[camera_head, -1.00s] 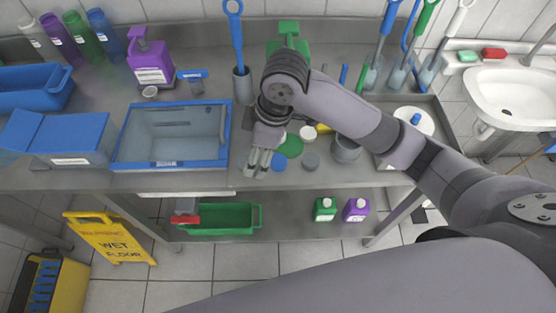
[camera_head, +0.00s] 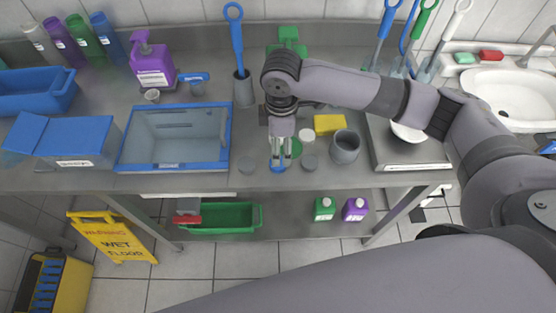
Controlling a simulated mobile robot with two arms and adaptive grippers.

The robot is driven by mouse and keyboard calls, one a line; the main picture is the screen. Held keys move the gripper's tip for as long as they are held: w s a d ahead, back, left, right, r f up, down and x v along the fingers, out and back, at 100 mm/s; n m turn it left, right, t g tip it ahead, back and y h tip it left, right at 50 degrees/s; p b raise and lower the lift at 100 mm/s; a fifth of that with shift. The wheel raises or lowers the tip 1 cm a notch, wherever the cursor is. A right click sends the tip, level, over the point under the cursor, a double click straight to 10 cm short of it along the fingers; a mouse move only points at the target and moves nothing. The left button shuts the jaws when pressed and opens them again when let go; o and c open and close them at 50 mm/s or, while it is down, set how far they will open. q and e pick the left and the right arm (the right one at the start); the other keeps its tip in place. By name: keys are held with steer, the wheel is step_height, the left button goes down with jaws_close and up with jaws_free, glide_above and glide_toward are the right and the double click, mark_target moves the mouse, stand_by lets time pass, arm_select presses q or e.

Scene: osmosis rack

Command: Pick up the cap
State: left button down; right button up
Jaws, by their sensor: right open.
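Several round caps or discs lie near the front of the steel table. A blue cap (camera_head: 278,169) lies under the fingers of my right gripper (camera_head: 280,160). That gripper points down, its two fingers apart on either side of the cap's middle; I cannot tell whether they touch it. A green disc (camera_head: 295,149) lies just behind it, partly hidden by the gripper. A white cap (camera_head: 306,134) lies farther back, a grey one (camera_head: 309,162) to the right, and a pale grey one (camera_head: 246,167) to the left. My left gripper is not in view.
An empty blue-rimmed bin (camera_head: 175,165) stands to the left. A yellow block (camera_head: 328,124) and a grey cup (camera_head: 345,148) stand to the right, before a scale (camera_head: 420,155). A grey holder (camera_head: 243,92) with a blue-handled tool stands behind.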

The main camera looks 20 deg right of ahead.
steer(key=shift+f, duration=0.8)
steer(key=f, duration=0.1)
steer(key=f+p, duration=0.1)
steer(key=f, duration=0.1)
steer(key=f+p, duration=0.1)
steer(key=shift+s+a+f, duration=0.1)
steer(key=shift+a+f, duration=0.3)
steer(key=shift+f, duration=0.3)
steer(key=shift+c, duration=0.3)
steer(key=c, duration=0.7)
